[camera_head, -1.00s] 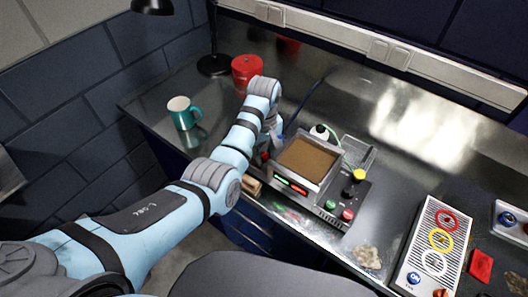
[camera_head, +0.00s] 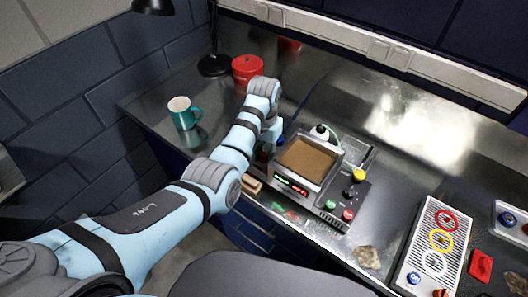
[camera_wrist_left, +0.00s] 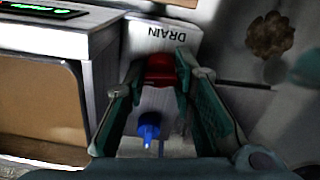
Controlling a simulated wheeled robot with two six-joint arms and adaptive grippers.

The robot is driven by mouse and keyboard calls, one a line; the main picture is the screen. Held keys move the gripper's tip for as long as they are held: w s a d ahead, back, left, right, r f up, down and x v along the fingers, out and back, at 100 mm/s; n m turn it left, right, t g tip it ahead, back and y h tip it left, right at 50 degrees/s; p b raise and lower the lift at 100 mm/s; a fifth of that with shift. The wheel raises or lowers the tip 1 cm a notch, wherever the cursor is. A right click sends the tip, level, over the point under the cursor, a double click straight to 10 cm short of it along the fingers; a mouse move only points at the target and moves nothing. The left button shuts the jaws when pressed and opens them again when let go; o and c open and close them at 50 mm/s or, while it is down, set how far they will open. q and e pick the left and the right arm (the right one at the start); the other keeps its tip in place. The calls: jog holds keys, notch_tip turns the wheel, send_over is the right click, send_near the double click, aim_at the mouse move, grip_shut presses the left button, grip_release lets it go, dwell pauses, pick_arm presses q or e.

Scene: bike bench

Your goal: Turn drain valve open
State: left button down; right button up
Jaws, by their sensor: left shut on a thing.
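The red drain valve handle (camera_wrist_left: 160,68) shows in the left wrist view, below a white plate with the upside-down word DRAIN (camera_wrist_left: 166,35). My left gripper (camera_wrist_left: 158,76) has its green-lined fingers on both sides of the red handle and is shut on it. A blue part (camera_wrist_left: 149,130) stands between the fingers, nearer to my palm. In the head view the wrist of my left arm is at the left side of the tank unit (camera_head: 306,160), and the arm largely hides the valve and fingers. My right gripper is not in view.
A teal mug (camera_head: 184,113), a red canister (camera_head: 246,68) and a lamp base (camera_head: 213,66) stand behind and left of my arm. A control box with coloured rings (camera_head: 430,245) lies at the right. A brown stain or rag (camera_head: 367,257) lies near the bench's front edge.

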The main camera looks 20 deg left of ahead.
pick_arm(q)
jog(key=shift+w+r+m, duration=0.2)
jog(key=shift+m, duration=0.6)
jog(key=c, duration=1.3)
grip_release()
jog(key=shift+s+f, duration=0.1)
jog(key=shift+f, duration=0.05)
